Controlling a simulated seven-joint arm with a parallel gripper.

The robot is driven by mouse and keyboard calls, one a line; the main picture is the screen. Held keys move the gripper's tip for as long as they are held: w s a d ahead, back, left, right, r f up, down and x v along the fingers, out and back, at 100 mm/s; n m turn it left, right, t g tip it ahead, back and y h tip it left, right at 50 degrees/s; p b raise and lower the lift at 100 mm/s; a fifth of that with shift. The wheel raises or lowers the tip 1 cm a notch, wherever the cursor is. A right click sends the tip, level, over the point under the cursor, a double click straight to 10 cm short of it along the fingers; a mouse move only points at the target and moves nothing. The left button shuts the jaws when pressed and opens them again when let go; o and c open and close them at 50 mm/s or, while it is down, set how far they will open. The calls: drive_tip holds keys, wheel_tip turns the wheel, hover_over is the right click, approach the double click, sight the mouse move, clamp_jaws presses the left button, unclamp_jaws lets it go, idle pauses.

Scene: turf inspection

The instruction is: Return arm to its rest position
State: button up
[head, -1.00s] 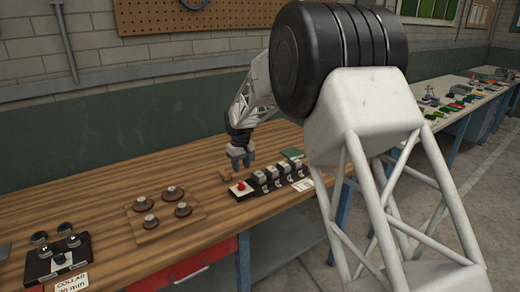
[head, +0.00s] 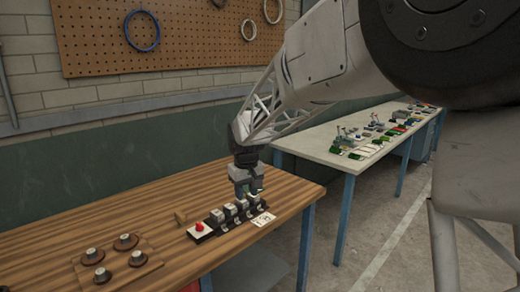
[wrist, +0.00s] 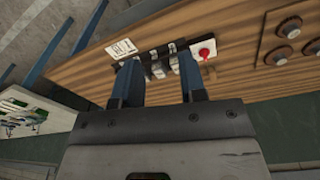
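My gripper (head: 248,190) hangs fingers-down over the right half of a dark strip holding several grey-topped blocks (head: 216,216) on the wooden bench. In the wrist view my gripper's two blue fingers (wrist: 160,66) stand apart with nothing held between them. The strip of blocks shows beyond the fingertips. I cannot tell how high the fingertips are above the blocks. My arm stretches out from the upper right of the head view, with its lattice link sloping down to the wrist.
A red button on a white plate (head: 200,230) sits left of the blocks, and a white label card (head: 262,220) right. A wooden board with several round knobs (head: 98,280) lies at the lower left. A second bench (head: 318,146) with small parts stands behind. Pegboard hangs on the wall.

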drive_tip(key=s+d+r+m+t, duration=0.1)
drive_tip(key=s+d+r+m, duration=0.15)
drive_tip(key=s+d, duration=0.6)
drive_tip(key=s+d+r+m, duration=0.1)
drive_tip(key=s+d+r, duration=0.2)
drive_tip(key=s+d, duration=0.55)
drive_tip(key=s+d+f+m, duration=0.1)
drive_tip(key=s+d+f, duration=0.1)
drive_tip(key=s, duration=0.9)
drive_tip(key=s+d+f+m, duration=0.1)
drive_tip(key=s+d+f, duration=0.2)
drive_tip(key=s, duration=0.9)
drive_tip(key=shift+s+d+m+t, duration=0.2)
drive_tip(key=shift+d+m+t, duration=0.15)
drive_tip(key=shift+t, duration=0.05)
